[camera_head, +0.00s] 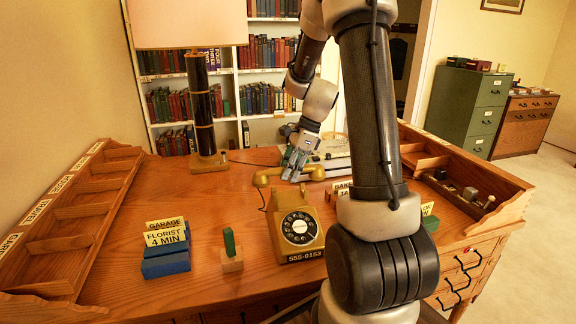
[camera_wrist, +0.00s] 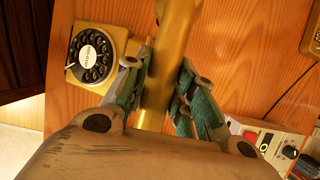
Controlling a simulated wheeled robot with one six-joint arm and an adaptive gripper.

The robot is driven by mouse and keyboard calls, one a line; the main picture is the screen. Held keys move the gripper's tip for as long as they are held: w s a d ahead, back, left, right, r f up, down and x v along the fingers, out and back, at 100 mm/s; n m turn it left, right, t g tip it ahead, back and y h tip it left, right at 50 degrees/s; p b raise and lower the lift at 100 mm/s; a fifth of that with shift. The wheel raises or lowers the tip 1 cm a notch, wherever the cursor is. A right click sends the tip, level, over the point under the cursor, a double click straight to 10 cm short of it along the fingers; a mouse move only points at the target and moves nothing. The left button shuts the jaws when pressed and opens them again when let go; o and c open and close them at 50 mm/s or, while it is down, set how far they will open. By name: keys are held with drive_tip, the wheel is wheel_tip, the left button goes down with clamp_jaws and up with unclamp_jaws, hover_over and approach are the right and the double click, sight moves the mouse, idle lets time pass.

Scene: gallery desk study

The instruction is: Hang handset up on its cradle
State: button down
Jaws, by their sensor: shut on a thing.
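The yellow handset (camera_head: 272,176) is gripped across its handle by my gripper (camera_head: 296,163), at the back end of the yellow rotary telephone (camera_head: 282,238). In the wrist view, the handset (camera_wrist: 165,75) runs between the two green fingers of my gripper (camera_wrist: 158,68), close to the camera. The telephone body (camera_wrist: 117,42) with its black dial lies lower and to the left of it. The handset looks raised off the desk; I cannot tell its exact gap from the cradle.
The wooden desk (camera_head: 215,207) holds a blue block with cards (camera_head: 166,252), a small stand with a green piece (camera_head: 231,250) and a lamp (camera_head: 205,105). Pigeonhole trays line both sides. A device with knobs (camera_wrist: 268,140) shows in the wrist view.

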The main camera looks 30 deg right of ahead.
sight(285, 198)
drive_tip(key=shift+f, duration=0.15)
drive_tip(key=shift+f, duration=1.85)
drive_tip(key=shift+f, duration=0.2)
drive_tip(key=shift+f, duration=1.1)
drive_tip(key=c, duration=1.1)
unclamp_jaws()
drive_tip(key=shift+r, duration=0.1)
drive_tip(key=v, duration=1.1)
drive_tip(key=shift+d+r, duration=0.15)
drive_tip(key=shift+r, duration=0.25)
